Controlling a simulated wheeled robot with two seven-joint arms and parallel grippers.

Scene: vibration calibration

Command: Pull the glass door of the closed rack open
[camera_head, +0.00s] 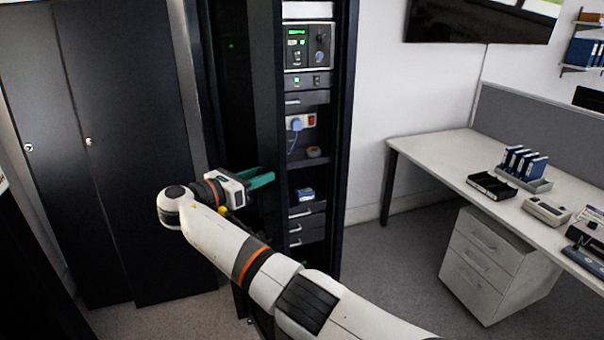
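A tall black rack (346,120) stands in the middle of the head view, its equipment showing through the front. A dark upright panel (262,90), apparently the glass door, stands at the left of the equipment. Small green lights show in the dark area left of it. My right gripper (262,179), with teal fingers, points right at the panel's lower half and overlaps it in the picture. Whether it touches the panel or holds its edge or handle cannot be told. The finger gap is unclear. My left gripper is out of view.
Dark cabinets (130,150) stand at the left. A white desk (440,150) with folders (525,163) and devices is at the right, above a drawer unit (495,265). Grey floor (385,265) is clear between rack and desk.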

